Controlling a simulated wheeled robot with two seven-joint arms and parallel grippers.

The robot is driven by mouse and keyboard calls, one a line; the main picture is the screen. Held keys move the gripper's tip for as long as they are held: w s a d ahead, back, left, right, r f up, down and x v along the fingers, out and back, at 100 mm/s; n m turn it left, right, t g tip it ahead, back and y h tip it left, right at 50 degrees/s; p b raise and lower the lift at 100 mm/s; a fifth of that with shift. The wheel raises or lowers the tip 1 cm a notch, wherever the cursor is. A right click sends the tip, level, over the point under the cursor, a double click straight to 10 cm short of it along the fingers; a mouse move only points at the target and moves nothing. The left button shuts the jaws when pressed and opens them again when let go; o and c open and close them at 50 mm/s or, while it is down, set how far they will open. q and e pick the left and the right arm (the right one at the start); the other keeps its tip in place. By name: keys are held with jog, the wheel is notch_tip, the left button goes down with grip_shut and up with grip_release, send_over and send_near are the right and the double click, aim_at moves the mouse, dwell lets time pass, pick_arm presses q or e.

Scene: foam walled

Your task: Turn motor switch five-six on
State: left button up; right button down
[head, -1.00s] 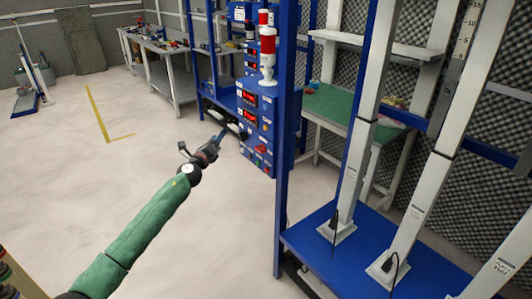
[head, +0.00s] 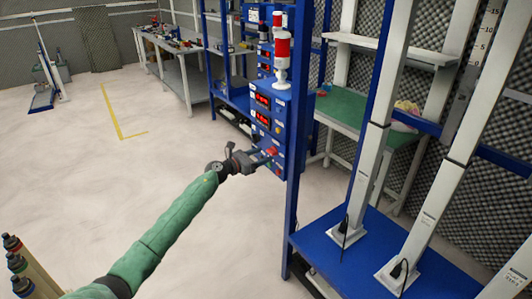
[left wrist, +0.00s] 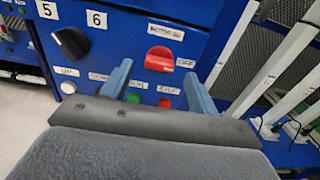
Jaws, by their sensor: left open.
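The blue control box (head: 264,108) stands on the blue rack. Nothing is between the fingers. In the head view the left gripper (head: 263,156) is close to the box's lower front. My right gripper is not in view.
A blue post (head: 292,150) stands right of the box. A red-and-white signal lamp (head: 282,58) stands on top.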

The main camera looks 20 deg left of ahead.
aim_at(271, 152)
pick_arm(q)
jog(key=shift+x, duration=0.95)
jog(key=shift+w+d, duration=0.25)
jog(key=shift+w, duration=0.1)
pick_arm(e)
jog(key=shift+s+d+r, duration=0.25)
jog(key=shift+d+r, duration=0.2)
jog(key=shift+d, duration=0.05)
pick_arm(q)
jog(key=c, duration=1)
